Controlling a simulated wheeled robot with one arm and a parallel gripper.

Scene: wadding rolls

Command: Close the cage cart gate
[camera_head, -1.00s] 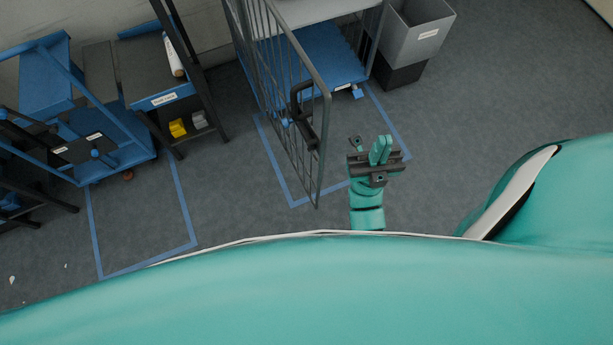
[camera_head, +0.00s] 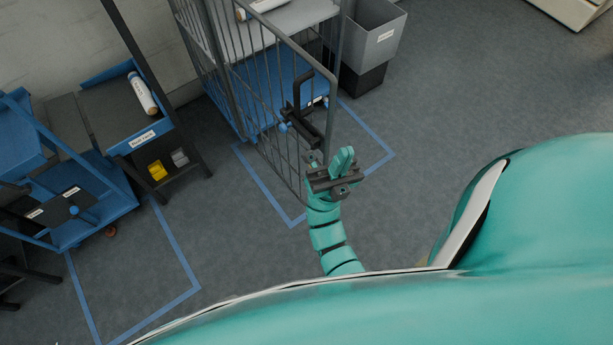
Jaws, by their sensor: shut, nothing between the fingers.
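The cage cart (camera_head: 205,62) stands at the top centre, with grey wire sides, a light shelf and a blue base. Its grey barred gate (camera_head: 262,118) stands swung out toward me, apart from the cart's right-hand post. A black handle (camera_head: 302,112) is fixed on the gate near its free edge. My gripper (camera_head: 343,160) is shut and empty, just right of and below the gate's free edge. Its fingers point up in the picture. I cannot tell whether the gripper or its mount touches the gate.
A grey bin (camera_head: 372,35) stands right of the cart. A black-and-blue bench (camera_head: 140,130) with a white roll (camera_head: 142,93) and a blue trolley (camera_head: 85,195) stand left. Blue tape (camera_head: 372,128) marks the floor. The floor right of my arm is clear.

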